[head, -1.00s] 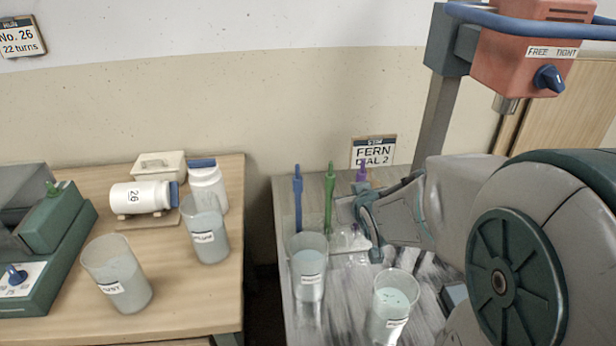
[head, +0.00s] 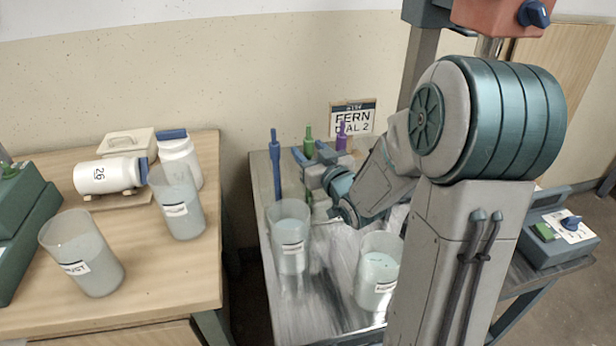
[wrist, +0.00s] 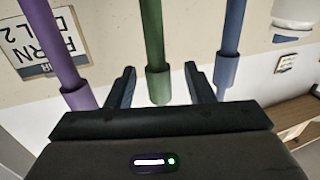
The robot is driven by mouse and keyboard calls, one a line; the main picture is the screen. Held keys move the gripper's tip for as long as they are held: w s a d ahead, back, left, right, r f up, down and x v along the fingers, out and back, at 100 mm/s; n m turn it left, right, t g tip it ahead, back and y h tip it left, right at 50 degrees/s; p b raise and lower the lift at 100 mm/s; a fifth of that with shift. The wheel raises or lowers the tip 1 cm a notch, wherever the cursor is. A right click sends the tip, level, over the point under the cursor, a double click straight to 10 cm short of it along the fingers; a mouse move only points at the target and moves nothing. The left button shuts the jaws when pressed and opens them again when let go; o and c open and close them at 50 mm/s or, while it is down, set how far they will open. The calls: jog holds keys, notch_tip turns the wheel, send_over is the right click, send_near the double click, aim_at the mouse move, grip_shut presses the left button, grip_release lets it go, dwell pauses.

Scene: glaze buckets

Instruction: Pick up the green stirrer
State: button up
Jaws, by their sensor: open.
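The green stirrer (head: 308,147) stands upright at the back of the metal table, between a blue stirrer (head: 276,170) and a purple one (head: 341,138). My gripper (head: 313,154) is open in front of it and hides part of its shaft. In the wrist view the picture is upside down. There the green stirrer (wrist: 155,50) runs between the two fingers of my gripper (wrist: 160,78), with a gap on each side. The purple stirrer (wrist: 61,60) and the blue stirrer (wrist: 231,35) show outside the fingers.
Two labelled buckets of pale glaze, one at the left (head: 290,240) and one beside my arm (head: 378,275), stand in front of the stirrers. A wooden table (head: 180,285) at left holds more buckets and white jars. A FERN DIAL 2 sign (head: 354,118) hangs behind.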

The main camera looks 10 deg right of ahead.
jog(key=x, duration=0.3)
jog(key=shift+w, duration=0.15)
grip_shut()
notch_tip(320, 180, up, 19)
jog(key=p, duration=0.8)
jog(key=shift+f, duration=0.2)
dwell(0.5)
